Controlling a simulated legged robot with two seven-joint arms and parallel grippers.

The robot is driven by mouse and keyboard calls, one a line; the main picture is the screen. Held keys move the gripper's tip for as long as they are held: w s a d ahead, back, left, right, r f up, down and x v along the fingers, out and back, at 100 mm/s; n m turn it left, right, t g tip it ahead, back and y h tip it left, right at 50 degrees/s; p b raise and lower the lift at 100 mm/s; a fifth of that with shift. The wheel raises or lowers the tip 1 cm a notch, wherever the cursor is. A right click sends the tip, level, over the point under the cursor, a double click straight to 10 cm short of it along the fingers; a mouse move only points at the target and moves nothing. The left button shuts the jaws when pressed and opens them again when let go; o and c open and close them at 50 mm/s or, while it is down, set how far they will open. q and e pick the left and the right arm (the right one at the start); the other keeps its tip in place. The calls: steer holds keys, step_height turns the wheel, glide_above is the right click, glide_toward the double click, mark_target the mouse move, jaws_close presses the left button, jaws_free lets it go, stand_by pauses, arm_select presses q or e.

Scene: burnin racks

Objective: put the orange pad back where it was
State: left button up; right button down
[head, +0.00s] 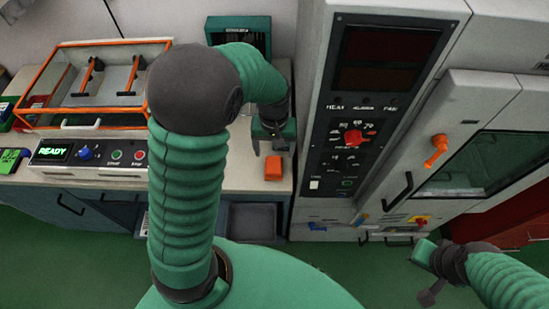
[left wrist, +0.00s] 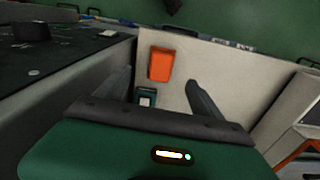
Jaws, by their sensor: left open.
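The orange pad (head: 273,168) lies on the pale bench top near its front edge, beside the tall control cabinet. It also shows in the left wrist view (left wrist: 160,64), beyond my fingertips and between their lines. My left gripper (head: 270,146) is just behind the pad in the head view, apart from it. In the left wrist view its two fingers (left wrist: 162,88) are spread with nothing held. My right gripper (head: 430,278) is low at the right, away from the bench; its jaws are too small to judge.
A small dark green item with a pale face (left wrist: 147,97) lies between my left fingers' lines. The control cabinet (head: 345,130) rises close on the right. An orange-framed machine (head: 95,85) stands left, and a green box (head: 238,34) behind. A grey tray (head: 252,222) sits below the bench.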

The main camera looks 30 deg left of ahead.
arm_select(q)
steer(key=s+d+r+m+t, duration=0.1)
steer(key=s+d+m+t, duration=0.1)
steer(key=s+d+m, duration=0.3)
steer(key=s+d, duration=0.1)
steer(key=s, duration=0.2)
steer(key=shift+r+m, duration=0.2)
steer(key=shift+m, duration=0.2)
steer(key=shift+s+d, duration=0.1)
